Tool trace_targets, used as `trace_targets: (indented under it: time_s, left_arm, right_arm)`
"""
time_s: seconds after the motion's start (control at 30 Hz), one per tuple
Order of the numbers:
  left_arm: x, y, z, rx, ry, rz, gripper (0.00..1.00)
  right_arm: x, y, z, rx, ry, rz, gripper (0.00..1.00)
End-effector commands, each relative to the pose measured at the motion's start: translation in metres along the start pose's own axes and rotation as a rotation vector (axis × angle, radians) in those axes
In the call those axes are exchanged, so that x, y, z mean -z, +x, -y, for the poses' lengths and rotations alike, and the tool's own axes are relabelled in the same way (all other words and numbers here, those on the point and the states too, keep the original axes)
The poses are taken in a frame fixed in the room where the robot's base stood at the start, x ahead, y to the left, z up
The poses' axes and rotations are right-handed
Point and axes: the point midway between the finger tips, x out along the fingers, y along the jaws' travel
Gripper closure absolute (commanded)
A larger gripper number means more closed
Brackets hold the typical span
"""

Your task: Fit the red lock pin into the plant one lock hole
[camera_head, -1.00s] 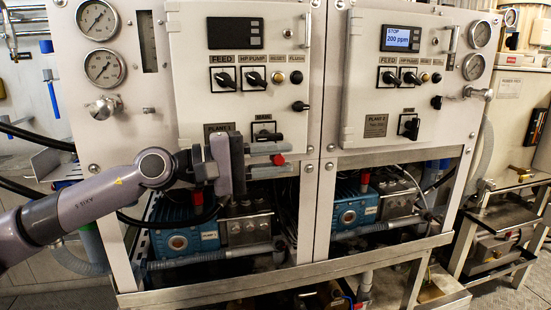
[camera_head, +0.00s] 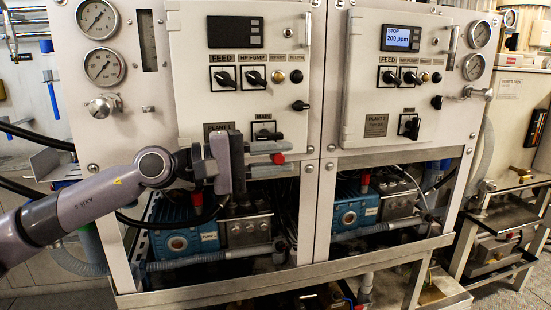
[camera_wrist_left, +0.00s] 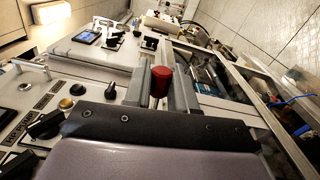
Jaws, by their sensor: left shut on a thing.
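My left gripper (camera_head: 284,159) comes in from the left in front of the plant one panel, its two fingers pointing right. It is shut on the red lock pin (camera_head: 277,159), of which a small red part shows between the fingers. In the left wrist view the pin's red round head (camera_wrist_left: 160,80) sits between the two grey fingers. The plant one main switch (camera_head: 265,132) is just above the fingers. The pin appears apart from the switch. I cannot make out the lock hole. My right gripper is not in view.
The plant one panel (camera_head: 190,95) carries knobs above the gripper. The plant two panel (camera_head: 365,130) is to the right, with its own main switch (camera_head: 410,126). Below the gripper are the blue plant one pump (camera_head: 185,241), hoses and the open frame.

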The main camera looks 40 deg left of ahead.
Motion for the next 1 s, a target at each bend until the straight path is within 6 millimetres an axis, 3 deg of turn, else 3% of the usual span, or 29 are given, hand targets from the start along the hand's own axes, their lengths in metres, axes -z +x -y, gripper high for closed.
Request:
trace_targets:
  time_s: [1.0]
  left_arm:
    - [0.015, 0.000, 0.000, -0.002, -0.001, -0.002, 0.97]
  right_arm:
    - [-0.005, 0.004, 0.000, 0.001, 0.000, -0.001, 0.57]
